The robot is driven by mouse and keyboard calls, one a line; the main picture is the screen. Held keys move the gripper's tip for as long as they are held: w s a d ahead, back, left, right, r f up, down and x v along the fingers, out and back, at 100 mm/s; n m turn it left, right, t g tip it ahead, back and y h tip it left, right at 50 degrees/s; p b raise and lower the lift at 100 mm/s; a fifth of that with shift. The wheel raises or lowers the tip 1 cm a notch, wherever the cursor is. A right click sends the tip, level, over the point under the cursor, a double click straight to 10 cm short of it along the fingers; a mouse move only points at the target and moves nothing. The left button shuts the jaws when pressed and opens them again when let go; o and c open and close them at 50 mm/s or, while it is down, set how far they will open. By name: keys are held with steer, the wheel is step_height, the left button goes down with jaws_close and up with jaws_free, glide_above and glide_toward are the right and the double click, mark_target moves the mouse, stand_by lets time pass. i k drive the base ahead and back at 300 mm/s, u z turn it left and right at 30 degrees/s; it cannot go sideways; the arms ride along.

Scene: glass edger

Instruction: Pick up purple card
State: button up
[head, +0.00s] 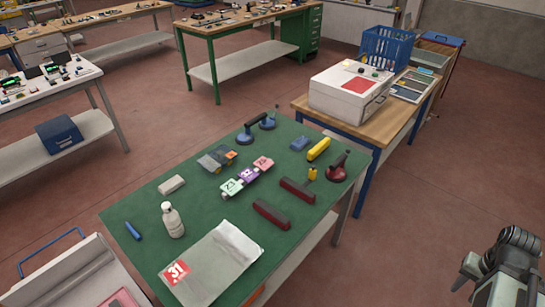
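The purple card (248,175) lies on the green table top (150,205), near its middle. It is in a slanting row of small cards, between a pale green card (231,188) with a number and a pink card (263,163). A smaller green patch shows beside the purple card. My gripper (495,288) is at the bottom right corner, far from the cards and off the table. It is partly cut off by the frame, and I cannot tell whether its fingers are open or shut.
Dark red bars (297,191), a red suction lifter (338,168) and a yellow tool (319,149) lie right of the cards. A wooden table with a white machine (350,92) adjoins. The floor (440,185) at right is clear.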

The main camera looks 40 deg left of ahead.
mark_target(248, 175)
steer(key=z, duration=0.05)
steer(key=i, duration=2)
steer(key=u, duration=4.75)
steer(key=i, duration=1.05)
